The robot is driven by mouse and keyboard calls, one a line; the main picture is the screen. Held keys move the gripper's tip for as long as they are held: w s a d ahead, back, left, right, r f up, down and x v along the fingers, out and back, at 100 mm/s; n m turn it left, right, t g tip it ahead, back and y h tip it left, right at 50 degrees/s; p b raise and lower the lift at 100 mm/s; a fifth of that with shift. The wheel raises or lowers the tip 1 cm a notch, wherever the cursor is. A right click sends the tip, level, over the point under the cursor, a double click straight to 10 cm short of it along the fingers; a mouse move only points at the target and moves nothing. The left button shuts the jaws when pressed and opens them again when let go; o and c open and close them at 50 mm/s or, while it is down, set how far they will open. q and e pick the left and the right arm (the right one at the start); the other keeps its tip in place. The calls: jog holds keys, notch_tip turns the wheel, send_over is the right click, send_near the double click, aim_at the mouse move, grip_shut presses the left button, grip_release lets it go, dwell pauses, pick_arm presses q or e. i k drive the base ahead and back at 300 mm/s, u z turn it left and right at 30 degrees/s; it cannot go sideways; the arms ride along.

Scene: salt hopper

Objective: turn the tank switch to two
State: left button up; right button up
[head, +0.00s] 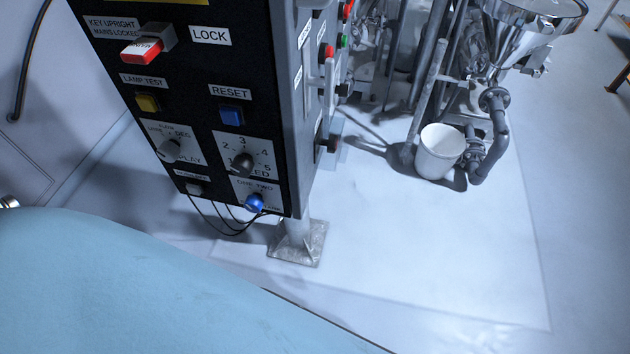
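The tank switch is a small blue knob (254,203) at the bottom right of the black control panel (210,90). Its plate (263,187) carries the words ONE and TWO above the knob, with ONE on the left and TWO on the right. Small lettering below is partly covered by the knob and hard to read. The knob's pointer is too small for me to tell which position it is at. Neither of my grippers is in view, and nothing touches the knob.
Above the switch are a black numbered dial (241,163), a grey knob (169,150), a blue RESET button (231,115), a yellow button (147,102) and a red-and-white key switch (141,51). Cables hang below the panel. A white bucket (438,153) stands right; the floor before it is clear.

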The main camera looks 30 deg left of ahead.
aim_at(254, 203)
jog(key=z, duration=0.5)
jog(key=k, duration=1.05)
jog(key=u, duration=1.6)
jog(key=i, duration=0.5)
jog(key=z, duration=0.1)
